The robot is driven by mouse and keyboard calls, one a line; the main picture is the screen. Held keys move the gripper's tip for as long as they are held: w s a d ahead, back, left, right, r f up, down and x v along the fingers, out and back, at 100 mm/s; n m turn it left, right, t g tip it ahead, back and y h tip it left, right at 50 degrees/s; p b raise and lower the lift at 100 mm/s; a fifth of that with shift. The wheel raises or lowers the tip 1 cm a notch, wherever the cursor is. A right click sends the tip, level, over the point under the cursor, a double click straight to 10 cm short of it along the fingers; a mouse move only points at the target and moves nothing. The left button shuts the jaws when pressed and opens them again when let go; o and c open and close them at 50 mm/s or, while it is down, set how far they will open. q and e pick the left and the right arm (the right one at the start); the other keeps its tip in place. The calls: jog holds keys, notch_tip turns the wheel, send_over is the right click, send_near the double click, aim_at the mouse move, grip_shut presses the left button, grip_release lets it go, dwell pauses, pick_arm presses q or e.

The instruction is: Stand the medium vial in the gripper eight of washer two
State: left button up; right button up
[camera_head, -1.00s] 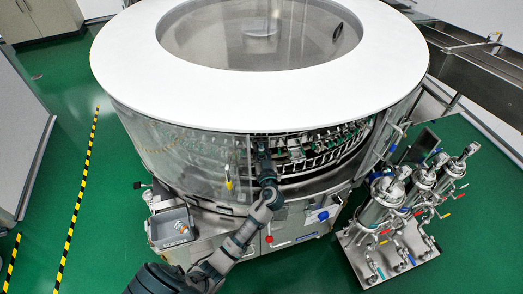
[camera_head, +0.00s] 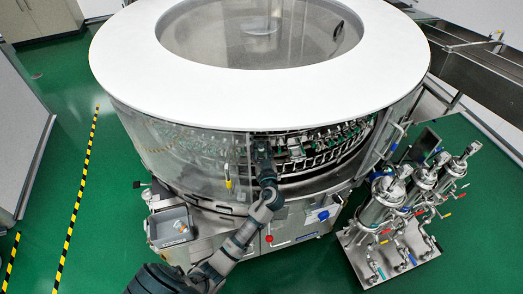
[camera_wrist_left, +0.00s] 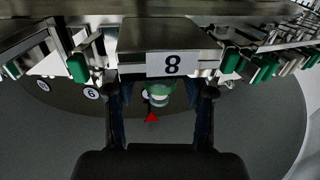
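In the left wrist view a plate marked 8 (camera_wrist_left: 171,64) identifies washer gripper eight. A small clear vial with a green part around its upper end (camera_wrist_left: 158,96) shows just below the plate, roughly midway between my fingers. I cannot tell its size, or whether the green is a washer pad. My left gripper (camera_wrist_left: 160,105) has its two dark fingers spread, one on each side of the vial, with visible gaps. In the head view my left gripper (camera_head: 262,142) reaches through the opening of the rotary washer (camera_head: 185,150); its fingertips are hidden. My right gripper is out of view.
Neighbouring washer grippers with green pads (camera_wrist_left: 77,67) flank the plate closely. A number 6 label (camera_wrist_left: 90,94) shows at the left. A grey tray (camera_head: 151,231) with small items sits on the washer's front left. Metal filter housings (camera_head: 380,210) stand at the right.

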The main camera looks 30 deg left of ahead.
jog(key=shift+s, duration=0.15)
pick_arm(q)
jog(key=shift+r, duration=0.15)
jog(key=shift+r+p, duration=0.25)
jog(key=shift+p, duration=0.2)
jog(key=shift+s+d+f, duration=0.2)
jog(key=shift+s+d, duration=0.35)
jog(key=shift+d, duration=0.05)
jog(key=b+v, duration=0.1)
jog(key=v, duration=0.9)
jog(key=shift+s+d+r, duration=0.15)
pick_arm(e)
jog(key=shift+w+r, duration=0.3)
